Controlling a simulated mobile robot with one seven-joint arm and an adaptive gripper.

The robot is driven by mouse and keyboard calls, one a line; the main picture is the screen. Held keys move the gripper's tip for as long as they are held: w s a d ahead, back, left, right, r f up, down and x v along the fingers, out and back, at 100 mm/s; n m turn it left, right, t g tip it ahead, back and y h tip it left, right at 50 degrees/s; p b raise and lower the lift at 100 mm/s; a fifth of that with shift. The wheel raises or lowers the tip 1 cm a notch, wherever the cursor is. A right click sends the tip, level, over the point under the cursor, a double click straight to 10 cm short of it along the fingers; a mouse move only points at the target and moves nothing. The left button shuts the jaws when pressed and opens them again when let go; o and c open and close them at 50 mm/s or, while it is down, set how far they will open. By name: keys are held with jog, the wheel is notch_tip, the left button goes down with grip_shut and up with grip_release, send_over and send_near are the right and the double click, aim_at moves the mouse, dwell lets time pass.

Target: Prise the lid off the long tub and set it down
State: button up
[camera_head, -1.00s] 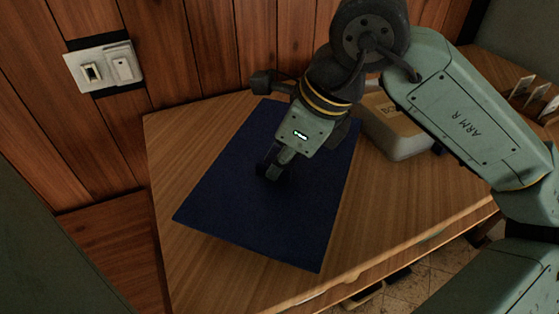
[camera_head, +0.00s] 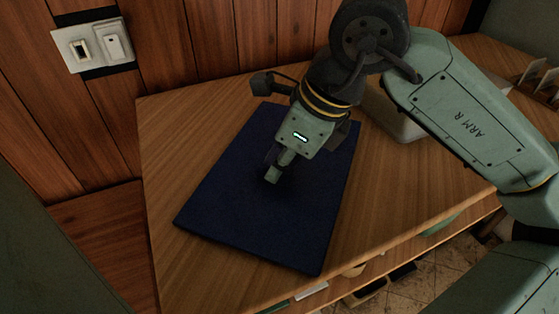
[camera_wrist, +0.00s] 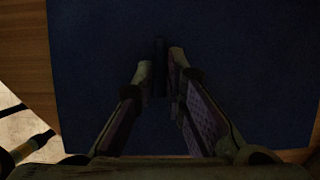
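My gripper (camera_head: 272,172) points down over a dark blue mat (camera_head: 225,215). In the wrist view the fingertips (camera_wrist: 161,70) stand close together, with a narrow dark upright thing (camera_wrist: 160,45) filling the gap between them. It reaches a little past the tips; its kind is too dark to tell. A pale, box-like tub (camera_head: 404,126) stands on the table right of the mat, mostly hidden behind my arm. Its top is covered by my arm in this view, so I cannot tell how the lid sits.
The wooden table (camera_head: 175,140) is bare left of the mat and in front of the tub. A panelled wall with a switch plate (camera_head: 93,46) rises behind. Upright cards (camera_head: 533,70) stand at the far right. Below the front edge lie dark flat items (camera_head: 370,291).

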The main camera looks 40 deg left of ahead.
jog(key=o, duration=0.4)
jog(key=shift+o, duration=0.2)
jog(key=s+v, duration=0.1)
jog(key=v, duration=1.1)
jog(key=shift+w, duration=0.45)
